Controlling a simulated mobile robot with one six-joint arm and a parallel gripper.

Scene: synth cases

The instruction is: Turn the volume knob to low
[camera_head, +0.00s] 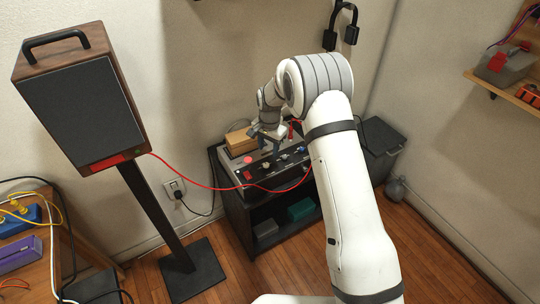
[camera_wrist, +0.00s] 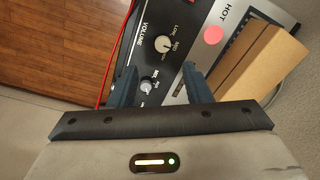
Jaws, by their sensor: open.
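The volume knob (camera_wrist: 163,44) is a small pale round knob on a black and silver panel (camera_wrist: 208,20) in the wrist view. "VOLUME" is printed to its left, and "LOW" and "MED" to its right. I cannot tell where it points. My gripper (camera_wrist: 160,76) is open and empty over the panel. A second grey knob (camera_wrist: 147,86) shows between its fingers, nearer the palm than the volume knob. In the head view my gripper (camera_head: 268,132) is above the panel, and the knobs there are small and partly hidden.
A cardboard-brown box (camera_wrist: 262,62) lies on the panel beside the right finger. A red cable (camera_head: 220,188) runs from the speaker (camera_head: 75,95) in front of the panel. The dark cart (camera_head: 240,210) carries the device. A pink-red disc (camera_wrist: 213,35) is near "HOT".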

